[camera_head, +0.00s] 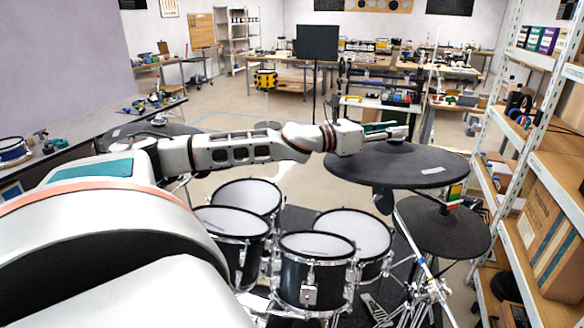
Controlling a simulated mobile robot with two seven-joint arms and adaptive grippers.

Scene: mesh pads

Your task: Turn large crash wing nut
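A large black cymbal pad (430,172) with a pale label patch is at the right of centre. I take it for the large crash. My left arm reaches across from the left, and its gripper (398,130) is over the far part of this pad, at its middle. The wing nut cannot be made out; the gripper may hide it. The fingers are seen nearly edge-on and small, so I cannot tell whether they are open or shut on anything. My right gripper is not in view.
A drum kit with several white-headed drums (314,245) stands below the arm. A smaller black pad (440,230) is below the crash at right. Another dark pad (160,130) is partly behind my arm. A loaded shelf (541,155) borders the right. Workbenches line the back.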

